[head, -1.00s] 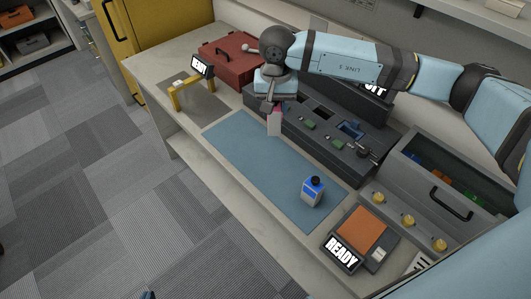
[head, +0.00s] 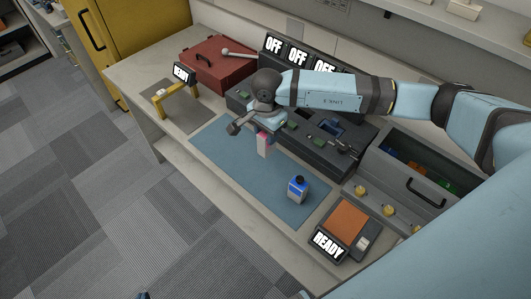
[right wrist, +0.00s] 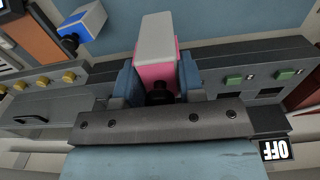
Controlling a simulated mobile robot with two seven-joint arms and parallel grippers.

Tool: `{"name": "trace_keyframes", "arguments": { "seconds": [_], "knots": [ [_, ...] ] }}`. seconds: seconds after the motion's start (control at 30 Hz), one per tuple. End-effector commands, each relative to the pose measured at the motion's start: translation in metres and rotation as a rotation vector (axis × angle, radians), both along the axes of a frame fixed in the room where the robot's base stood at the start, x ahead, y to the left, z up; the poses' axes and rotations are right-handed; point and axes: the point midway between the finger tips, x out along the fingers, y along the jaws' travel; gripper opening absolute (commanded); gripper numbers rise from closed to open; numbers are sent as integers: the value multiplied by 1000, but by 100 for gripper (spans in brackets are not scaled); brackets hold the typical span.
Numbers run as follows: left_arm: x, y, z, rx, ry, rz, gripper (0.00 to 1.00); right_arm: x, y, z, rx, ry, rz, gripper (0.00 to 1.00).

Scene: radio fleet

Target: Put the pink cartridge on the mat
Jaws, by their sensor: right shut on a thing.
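The pink cartridge (head: 262,147), pink with a pale grey-white end, is held upright by my right gripper (head: 264,135). The right wrist view shows the cartridge (right wrist: 157,45) between two blue fingers (right wrist: 160,78). In the head view its pale lower end appears over the blue mat (head: 213,143), towards the mat's back edge. I cannot tell whether it touches the mat. At the bottom edge of the head view only a small dark-blue tip of my left gripper (head: 143,295) shows, too little to read its opening.
Behind the mat is a dark slotted console (head: 310,153). A scale with an orange top (head: 348,223) is at right, an open drawer (head: 425,186) behind it. A yellow stand (head: 175,104) and red case (head: 217,69) are at left.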

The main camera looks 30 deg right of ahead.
Motion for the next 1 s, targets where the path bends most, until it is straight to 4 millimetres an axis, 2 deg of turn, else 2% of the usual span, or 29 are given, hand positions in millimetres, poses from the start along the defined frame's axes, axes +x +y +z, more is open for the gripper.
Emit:
{"name": "trace_keyframes", "arguments": {
  "seconds": [0.1, 0.2, 0.47, 0.7, 1.0],
  "knots": [
    [0, 1, 8, 1, -2, 1, 0, -1, 1, -29, 1, 4, 0, 10],
    [1, 2, 11, 2, -5, 4, 0, -1, 1, -47, 0, 2, 0, 10],
    [1, 4, 13, 5, -7, 9, 0, 0, 0, -68, 0, 1, 1, 10],
    [0, 4, 18, 5, -4, 9, 0, 0, 0, -102, -1, 2, 2, 10],
    [0, 4, 15, 4, -4, 10, 0, 0, 0, -106, 0, -1, 2, 10]
  ]
}}
